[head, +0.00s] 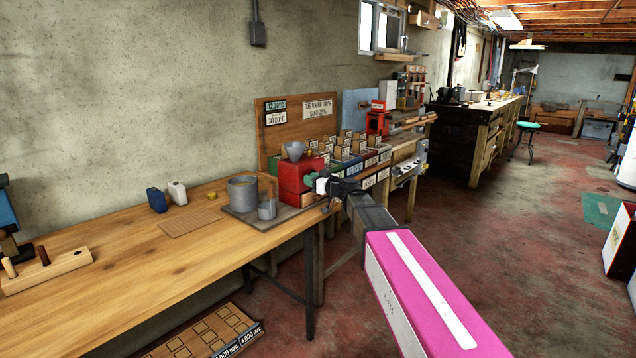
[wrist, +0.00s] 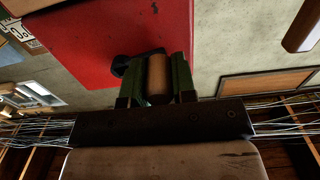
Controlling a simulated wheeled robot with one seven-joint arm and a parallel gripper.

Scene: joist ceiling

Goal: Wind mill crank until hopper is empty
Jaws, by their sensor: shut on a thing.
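The mill (head: 292,178) is a red box near the right end of the wooden bench, with a grey hopper (head: 293,150) on top. The hopper's contents are too small to tell. My gripper (head: 324,186) is at the mill's right side. In the wrist view the green-padded fingers of my gripper (wrist: 158,78) are shut on the wooden knob of the crank (wrist: 158,73), against the red mill side (wrist: 110,40). The rest of the crank is mostly hidden by the fingers. A grey pot (head: 242,192) and a smaller grey cup (head: 267,210) stand left of the mill.
Several labelled wooden blocks (head: 348,145) stand on racks behind the mill. A blue container (head: 156,200) and a white one (head: 178,193) stand further left on the bench (head: 130,250). The red floor (head: 470,230) to the right is mostly open.

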